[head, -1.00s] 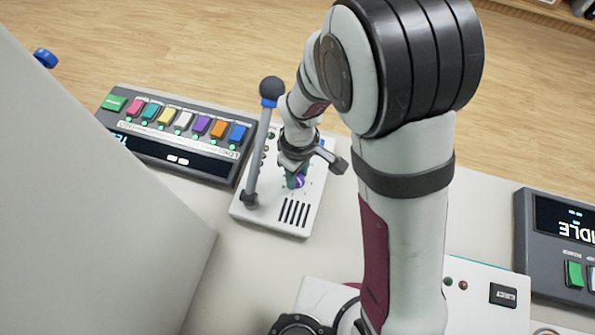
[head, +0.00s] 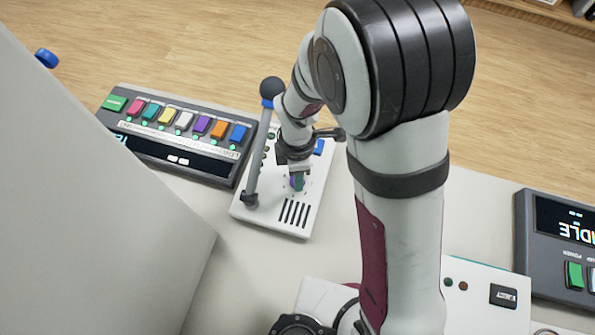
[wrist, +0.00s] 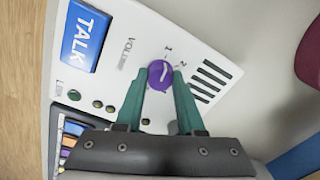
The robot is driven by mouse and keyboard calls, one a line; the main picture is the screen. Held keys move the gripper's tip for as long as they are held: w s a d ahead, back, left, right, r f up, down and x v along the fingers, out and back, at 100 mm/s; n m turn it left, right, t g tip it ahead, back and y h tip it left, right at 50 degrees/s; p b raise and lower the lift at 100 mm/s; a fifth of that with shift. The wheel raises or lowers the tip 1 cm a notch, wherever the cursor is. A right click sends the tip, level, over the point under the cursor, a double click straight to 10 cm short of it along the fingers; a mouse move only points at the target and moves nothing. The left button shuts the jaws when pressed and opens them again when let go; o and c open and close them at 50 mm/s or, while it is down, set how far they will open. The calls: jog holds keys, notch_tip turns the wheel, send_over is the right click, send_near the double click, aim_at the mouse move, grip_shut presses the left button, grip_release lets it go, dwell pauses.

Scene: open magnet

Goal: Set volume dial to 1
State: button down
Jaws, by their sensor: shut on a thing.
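The volume dial (wrist: 160,72) is a small purple knob on a white panel (wrist: 125,50). It has a white pointer line, and printed numbers 1 and 2 stand close to it. I cannot tell exactly which number the pointer meets. My gripper (wrist: 160,82) has its two teal fingers on either side of the dial and is shut on it. In the head view, my gripper (head: 297,181) is down on the panel, and its fingers mostly hide the dial.
A blue TALK button (wrist: 86,38) and speaker slots (wrist: 210,80) share the panel. A keypad with coloured buttons (head: 185,125) lies further left. A grey wall (head: 90,220) fills the lower left.

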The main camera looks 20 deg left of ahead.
jog(key=shift+n, duration=0.5)
jog(key=c, duration=0.5)
grip_release()
jog(key=shift+r, duration=0.1)
jog(key=r, duration=1.5)
jog(key=shift+w+a+r, duration=0.15)
jog(key=shift+w+r, duration=0.1)
jog(key=shift+r, duration=0.05)
